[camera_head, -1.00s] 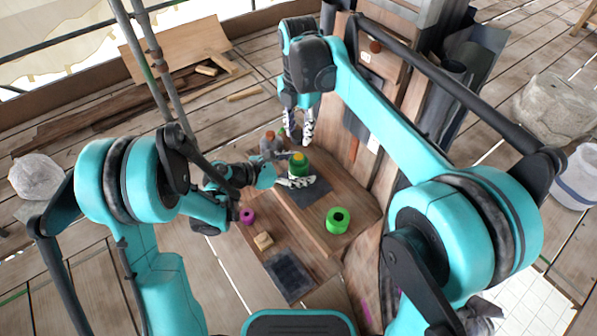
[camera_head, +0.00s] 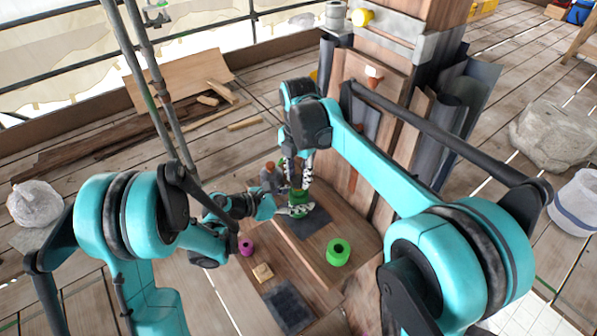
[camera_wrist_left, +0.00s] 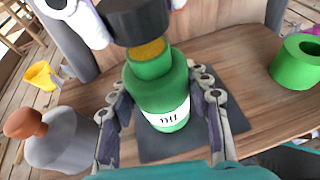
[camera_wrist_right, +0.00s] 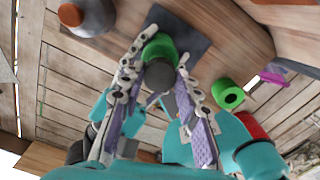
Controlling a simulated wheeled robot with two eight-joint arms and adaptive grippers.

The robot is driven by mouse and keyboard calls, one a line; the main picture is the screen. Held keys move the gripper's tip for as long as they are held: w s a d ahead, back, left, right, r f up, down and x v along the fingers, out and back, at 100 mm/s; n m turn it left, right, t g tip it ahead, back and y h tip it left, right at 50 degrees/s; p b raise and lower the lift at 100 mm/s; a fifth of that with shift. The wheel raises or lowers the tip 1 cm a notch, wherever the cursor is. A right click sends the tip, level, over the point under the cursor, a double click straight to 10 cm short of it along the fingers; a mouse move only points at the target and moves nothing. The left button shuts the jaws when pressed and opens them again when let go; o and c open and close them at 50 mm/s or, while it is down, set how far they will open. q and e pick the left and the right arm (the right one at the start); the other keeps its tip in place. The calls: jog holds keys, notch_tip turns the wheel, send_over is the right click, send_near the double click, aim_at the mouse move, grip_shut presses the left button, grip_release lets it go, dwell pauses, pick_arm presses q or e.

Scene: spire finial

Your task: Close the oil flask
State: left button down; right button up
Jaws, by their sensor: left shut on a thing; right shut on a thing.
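The green oil flask (camera_wrist_left: 160,95) stands upright on a dark square pad (camera_wrist_left: 152,146), its yellow mouth partly visible in the left wrist view. My left gripper (camera_wrist_left: 162,82) is shut on the flask body from both sides; in the head view it is low at the flask (camera_head: 298,208). My right gripper (camera_wrist_right: 161,66) is shut on a dark round cap (camera_wrist_right: 160,76), pointing down over the flask. In the left wrist view the cap (camera_wrist_left: 136,20) is just above the mouth and looks offset, with yellow showing below it. In the head view the right fingers (camera_head: 298,172) hide the cap.
A grey bottle with a brown stopper (camera_wrist_left: 62,140) stands close beside the flask. A green ring (camera_head: 338,252) is on the same wooden board. A purple ring (camera_head: 246,247), a small wooden block (camera_head: 263,272) and a dark mat (camera_head: 288,306) lie lower. A wooden post rises behind.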

aim_at(299, 179)
dwell(0.5)
jog(key=shift+f, duration=0.9)
jog(key=shift+f, duration=0.6)
